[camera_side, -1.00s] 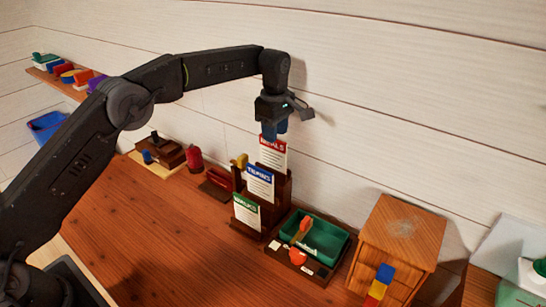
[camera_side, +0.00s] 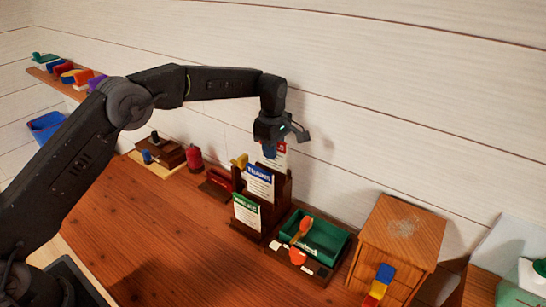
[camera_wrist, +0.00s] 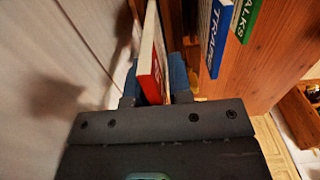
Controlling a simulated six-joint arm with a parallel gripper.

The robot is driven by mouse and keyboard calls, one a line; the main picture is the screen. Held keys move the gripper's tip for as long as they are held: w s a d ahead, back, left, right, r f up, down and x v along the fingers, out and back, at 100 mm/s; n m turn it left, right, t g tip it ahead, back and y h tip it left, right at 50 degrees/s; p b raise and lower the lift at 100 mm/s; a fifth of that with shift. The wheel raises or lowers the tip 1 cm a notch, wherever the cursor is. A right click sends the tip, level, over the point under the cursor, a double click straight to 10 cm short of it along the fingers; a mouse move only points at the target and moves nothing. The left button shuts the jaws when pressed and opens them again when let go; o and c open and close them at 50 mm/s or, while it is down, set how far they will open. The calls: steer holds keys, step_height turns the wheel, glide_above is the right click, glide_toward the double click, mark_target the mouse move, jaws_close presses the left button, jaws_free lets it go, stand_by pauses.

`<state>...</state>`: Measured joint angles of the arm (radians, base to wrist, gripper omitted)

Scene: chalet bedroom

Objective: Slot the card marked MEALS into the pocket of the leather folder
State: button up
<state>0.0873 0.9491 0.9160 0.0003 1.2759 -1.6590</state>
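The MEALS card (camera_side: 279,158), white with a red header, stands upright in the rearmost slot of a dark wooden rack (camera_side: 278,210). Its header is partly hidden by my fingers in the side view. My gripper (camera_side: 270,151) points down over it. In the wrist view, the card (camera_wrist: 153,60) stands edge-on between the two blue fingers of my gripper (camera_wrist: 155,85), with gaps showing beside it, so the gripper looks open around it. I cannot make out the leather folder for certain.
A blue-headed card (camera_side: 260,183) and a green-headed WALKS card (camera_side: 246,212) stand in front slots of the rack. A green tray (camera_side: 335,240) and a wooden cabinet (camera_side: 400,235) are to the right. The desk's left front (camera_side: 150,240) is clear.

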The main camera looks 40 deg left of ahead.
jaws_close()
